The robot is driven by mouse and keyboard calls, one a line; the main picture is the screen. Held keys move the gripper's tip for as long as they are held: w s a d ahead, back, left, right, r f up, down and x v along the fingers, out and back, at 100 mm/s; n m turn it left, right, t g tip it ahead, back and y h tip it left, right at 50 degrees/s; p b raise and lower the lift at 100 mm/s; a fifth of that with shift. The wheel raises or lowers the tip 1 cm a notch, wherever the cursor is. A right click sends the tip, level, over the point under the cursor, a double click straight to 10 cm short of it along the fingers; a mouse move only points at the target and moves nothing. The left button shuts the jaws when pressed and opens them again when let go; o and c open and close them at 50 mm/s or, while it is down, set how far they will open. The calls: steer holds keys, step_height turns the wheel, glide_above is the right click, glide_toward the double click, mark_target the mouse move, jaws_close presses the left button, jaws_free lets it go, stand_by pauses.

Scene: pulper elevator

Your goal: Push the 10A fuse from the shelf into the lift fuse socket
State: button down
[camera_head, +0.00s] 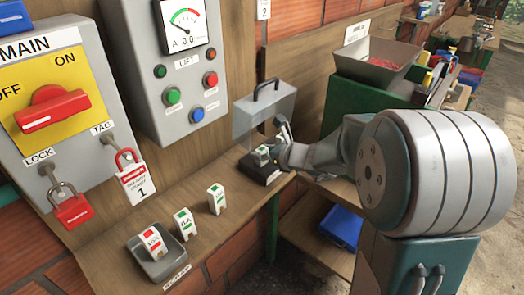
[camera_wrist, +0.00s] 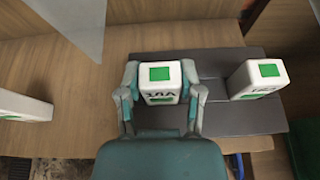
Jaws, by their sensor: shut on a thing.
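My gripper (camera_wrist: 162,90) is shut on a white fuse (camera_wrist: 160,82) with a green top and a marking that reads like 10A; one finger is on each side. This fuse stands upright at the dark grey fuse socket block (camera_wrist: 222,125). I cannot tell how deep it sits. A second white fuse with a green mark (camera_wrist: 258,80) stands on the block to the right. In the head view, my gripper (camera_head: 281,145) is at the black socket block (camera_head: 260,172) at the shelf's right end, with a green-and-white fuse (camera_head: 262,156) showing beside it.
The shelf (camera_head: 195,165) also holds two green-marked fuses, (camera_head: 184,223) and (camera_head: 216,199), and a grey tray (camera_head: 160,262) with a red-marked fuse. A clear cover with a black handle (camera_head: 265,112) stands behind the socket. Padlocks (camera_head: 70,210) hang at the left.

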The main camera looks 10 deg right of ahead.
steer(key=shift+f, duration=0.15)
steer(key=shift+c, duration=0.8)
jaws_free()
steer(key=v, duration=1.2)
steer(key=s+a+n+g+h, duration=0.1)
steer(key=s+a+n+g, duration=0.25)
steer(key=s+n, duration=0.35)
steer(key=s+a+n+g+h, duration=0.1)
steer(key=s+a+n+g, duration=0.1)
steer(key=s+a+n, duration=0.5)
steer(key=s+d+r+n+h, duration=0.1)
steer(key=s+d+n+h, duration=0.4)
steer(key=n, duration=1)
steer(key=shift+s+d+r+h, duration=0.3)
steer(key=shift+s+d+h, duration=0.1)
steer(key=shift+s, duration=0.45)
